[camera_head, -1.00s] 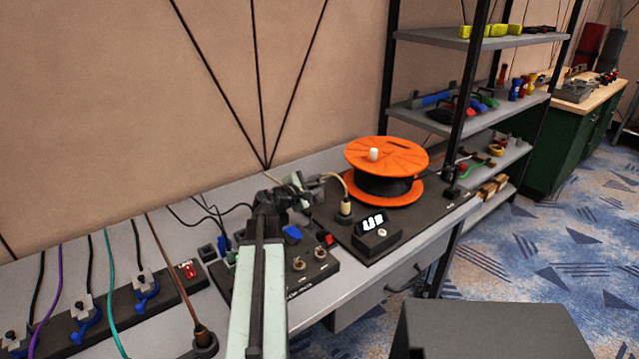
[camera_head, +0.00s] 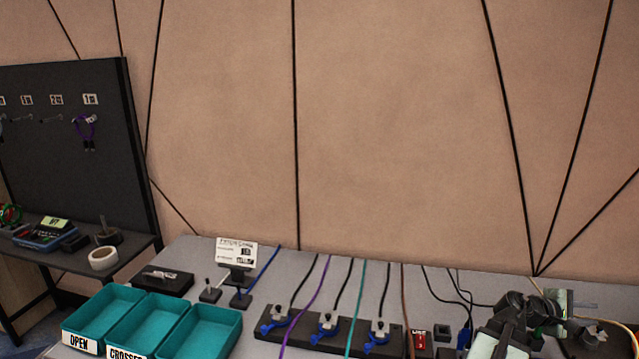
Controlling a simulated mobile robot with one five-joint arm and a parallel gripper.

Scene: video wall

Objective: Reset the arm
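My arm shows at the lower right edge of the head view, over the right part of the grey workbench (camera_head: 270,258). Its end, my gripper (camera_head: 553,312), points away from me near the wall side of the bench. The gripper is small, dark and partly hidden by my own arm links. I cannot tell whether its fingers are open or shut, or whether they touch the pale cable (camera_head: 600,320) beside it.
A black strip (camera_head: 300,326) with several blue clamps and coloured cables lies left of my arm. Teal trays (camera_head: 205,335), one labelled OPEN, sit at the front left. A sign card (camera_head: 237,252) stands behind them. A dark pegboard (camera_head: 70,150) with a shelf stands far left.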

